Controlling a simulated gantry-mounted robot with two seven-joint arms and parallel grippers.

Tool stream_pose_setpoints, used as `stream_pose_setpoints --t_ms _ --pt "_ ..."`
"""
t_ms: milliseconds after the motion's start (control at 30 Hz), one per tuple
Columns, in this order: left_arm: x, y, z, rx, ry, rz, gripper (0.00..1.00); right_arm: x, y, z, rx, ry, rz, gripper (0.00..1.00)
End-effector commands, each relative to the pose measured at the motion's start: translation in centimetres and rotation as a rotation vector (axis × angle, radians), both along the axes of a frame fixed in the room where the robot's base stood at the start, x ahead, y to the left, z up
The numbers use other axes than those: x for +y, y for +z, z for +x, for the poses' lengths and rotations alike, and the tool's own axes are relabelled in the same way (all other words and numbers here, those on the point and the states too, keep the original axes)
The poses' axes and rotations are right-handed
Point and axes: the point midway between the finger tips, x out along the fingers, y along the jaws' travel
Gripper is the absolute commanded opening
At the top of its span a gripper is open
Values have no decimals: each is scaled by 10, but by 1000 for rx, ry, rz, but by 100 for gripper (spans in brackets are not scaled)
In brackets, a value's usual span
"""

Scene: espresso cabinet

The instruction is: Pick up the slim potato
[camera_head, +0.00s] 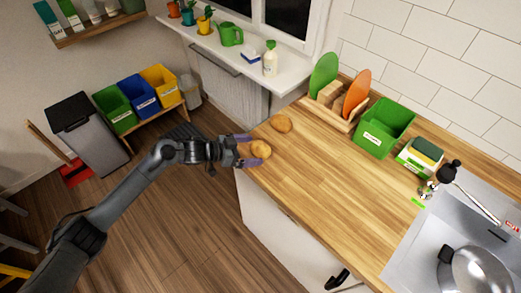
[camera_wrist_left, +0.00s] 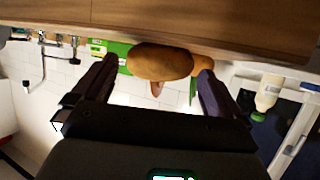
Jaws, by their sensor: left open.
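Two brown potatoes lie on the wooden counter near its left end. The nearer potato (camera_head: 261,149) is at the counter's edge, at the fingertips of my left gripper (camera_head: 248,151). The farther potato (camera_head: 281,123) lies a little behind it and to the right. I cannot tell for sure which is the slim one. My left gripper is open, its purple fingers to either side of the nearer potato. In the left wrist view, upside down, this potato (camera_wrist_left: 160,62) looks oblong and sits between the fingers. The other potato (camera_wrist_left: 201,64) is partly hidden behind it. My right gripper is not in view.
The wooden counter (camera_head: 330,185) is clear to the right of the potatoes. A rack with a green and an orange plate (camera_head: 357,94) and a green bin (camera_head: 384,130) stand along the wall. A sink with a pot (camera_head: 474,273) is at the right.

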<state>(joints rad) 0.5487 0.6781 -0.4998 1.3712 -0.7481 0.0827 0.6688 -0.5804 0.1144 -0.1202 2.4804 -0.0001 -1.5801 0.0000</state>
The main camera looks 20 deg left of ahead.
Motion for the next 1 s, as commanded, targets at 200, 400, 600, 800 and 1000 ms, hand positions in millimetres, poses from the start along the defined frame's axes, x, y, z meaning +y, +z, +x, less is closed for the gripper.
stream_pose_setpoints --t_ms 200,400,600,800,1000 --pt "-17 -10 15 -2 1 -1 100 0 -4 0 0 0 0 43" --pt "-20 -11 17 -1 1 1 100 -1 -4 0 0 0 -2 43" --pt "-19 -11 17 -1 1 1 86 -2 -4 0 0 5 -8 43" --pt "-19 -11 16 -1 1 1 56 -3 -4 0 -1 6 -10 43" --pt "-19 -11 17 -2 1 0 54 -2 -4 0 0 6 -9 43"
